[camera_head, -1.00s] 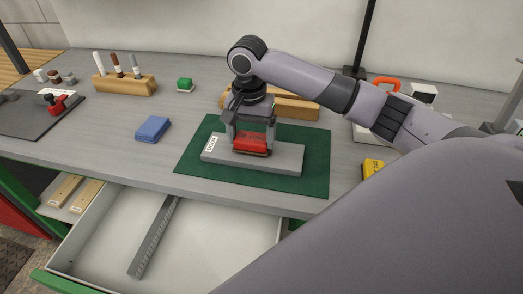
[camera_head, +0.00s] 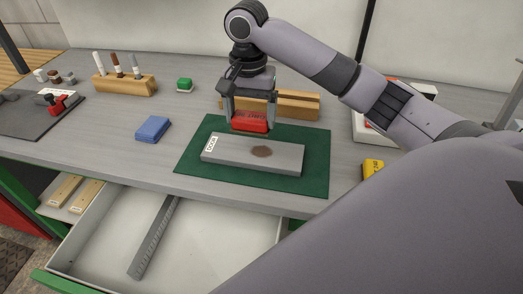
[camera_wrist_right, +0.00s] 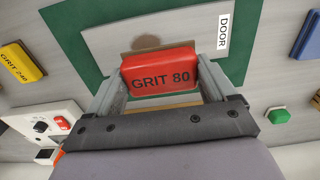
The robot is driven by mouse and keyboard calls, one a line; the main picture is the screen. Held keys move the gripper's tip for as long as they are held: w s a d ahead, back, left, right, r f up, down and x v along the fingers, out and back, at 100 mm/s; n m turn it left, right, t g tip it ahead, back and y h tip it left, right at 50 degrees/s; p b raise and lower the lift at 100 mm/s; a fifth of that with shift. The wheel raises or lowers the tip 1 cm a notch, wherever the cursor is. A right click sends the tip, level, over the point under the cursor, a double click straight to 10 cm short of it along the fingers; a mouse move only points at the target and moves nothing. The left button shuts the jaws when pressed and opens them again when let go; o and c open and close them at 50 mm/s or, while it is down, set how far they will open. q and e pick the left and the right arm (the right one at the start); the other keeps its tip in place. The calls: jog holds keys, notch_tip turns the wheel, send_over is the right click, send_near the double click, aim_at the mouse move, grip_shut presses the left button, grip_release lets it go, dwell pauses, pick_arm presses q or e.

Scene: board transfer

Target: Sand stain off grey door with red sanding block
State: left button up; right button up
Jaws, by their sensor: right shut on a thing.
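The grey door (camera_head: 228,151) is a flat board with a white "DOOR" label, lying on a green mat (camera_head: 313,186). A brown stain (camera_head: 262,151) shows on its top, right of the middle; the stain also shows partly in the right wrist view (camera_wrist_right: 147,42). My right gripper (camera_head: 251,122) is shut on the red sanding block (camera_head: 250,121), marked "GRIT 80" in the right wrist view (camera_wrist_right: 158,72). It holds the block above the far edge of the door, apart from the stain. My left gripper is not in view.
A blue block (camera_head: 153,129) lies left of the mat and a yellow block (camera_head: 372,167) right of it. A green block (camera_head: 185,85) and a wooden holder with pens (camera_head: 125,84) stand behind. An open drawer (camera_head: 100,235) juts out in front.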

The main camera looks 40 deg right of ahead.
aim_at(251, 151)
jog(key=shift+f, duration=0.1)
dwell(0.3)
jog(key=shift+a+f, duration=0.1)
jog(key=shift+f, duration=2.95)
jog(key=shift+f, duration=0.4)
jog(key=shift+s, duration=0.1)
jog(key=shift+s+d+f, duration=0.15)
jog(key=shift+s+d, duration=0.65)
jog(key=shift+s, duration=0.1)
jog(key=shift+s+d+r, duration=0.2)
jog(key=shift+s+d, duration=0.65)
jog(key=shift+s, duration=0.05)
jog(key=shift+w+a+f, duration=0.1)
jog(key=shift+w+a, duration=1.6)
jog(key=shift+w, duration=0.2)
